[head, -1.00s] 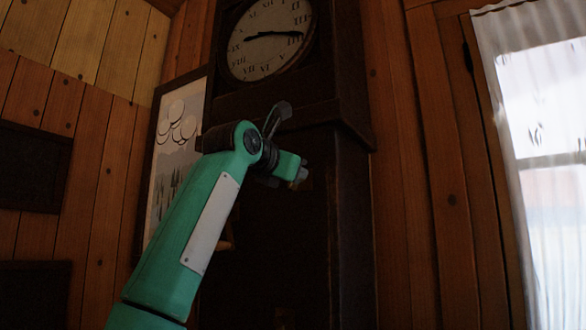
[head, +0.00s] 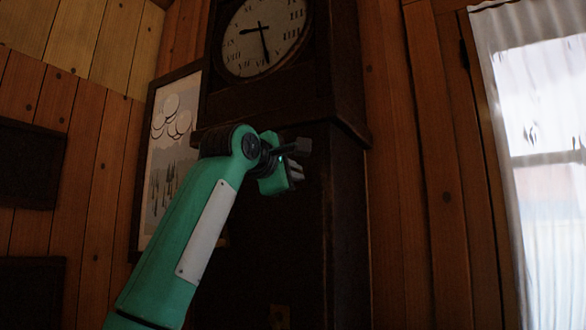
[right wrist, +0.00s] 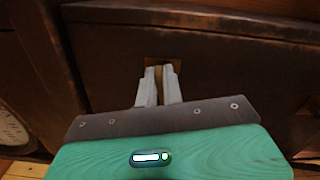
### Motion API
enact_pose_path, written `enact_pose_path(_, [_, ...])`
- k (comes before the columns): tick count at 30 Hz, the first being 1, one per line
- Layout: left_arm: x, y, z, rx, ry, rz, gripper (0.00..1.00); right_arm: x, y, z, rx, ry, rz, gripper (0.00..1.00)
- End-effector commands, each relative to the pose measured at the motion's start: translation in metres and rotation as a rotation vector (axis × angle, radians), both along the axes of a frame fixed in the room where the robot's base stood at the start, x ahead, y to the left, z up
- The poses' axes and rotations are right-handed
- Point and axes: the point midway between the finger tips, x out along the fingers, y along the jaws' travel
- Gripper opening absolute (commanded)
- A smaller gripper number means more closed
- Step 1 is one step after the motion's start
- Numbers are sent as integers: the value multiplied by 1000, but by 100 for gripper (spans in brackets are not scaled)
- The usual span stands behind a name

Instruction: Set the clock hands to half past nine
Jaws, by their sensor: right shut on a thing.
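The tall dark wooden clock (head: 345,90) stands upright, its pale round dial (head: 285,25) partly cut off by the top of the head view. The long hand (head: 264,45) points down at about VI. The short hand (head: 250,31) points left, a little above IX. My right gripper (head: 298,163) is at the case front below the dial. In the right wrist view its pale fingers (right wrist: 160,80) are shut on a small brass-coloured piece (right wrist: 158,79) at the case front. The fingers hide most of that piece. My left gripper is not in view.
A framed balloon picture (head: 170,160) hangs on the plank wall left of the clock, partly behind my right arm. A curtained window (head: 545,130) is at the right. A ledge (head: 340,118) juts from the case just above my gripper.

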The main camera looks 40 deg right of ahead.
Motion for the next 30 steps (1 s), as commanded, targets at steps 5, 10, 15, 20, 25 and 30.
enact_pose_path(5, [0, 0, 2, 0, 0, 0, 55, 1, -1, -3, 33, -96, 0, 0])
enact_pose_path(10, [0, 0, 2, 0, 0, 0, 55, 1, -1, -3, 49, -159, 0, 0])
enact_pose_path(15, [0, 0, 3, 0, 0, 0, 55, 1, -1, -3, 56, -191, 1, 0])
enact_pose_path(20, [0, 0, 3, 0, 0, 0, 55, 1, 0, -2, 57, -200, 1, 0])
enact_pose_path(25, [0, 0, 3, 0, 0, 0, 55, 1, 0, -1, 56, -202, 2, 0])
enact_pose_path(30, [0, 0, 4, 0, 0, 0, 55, 0, 0, 0, 54, -202, 2, 16])
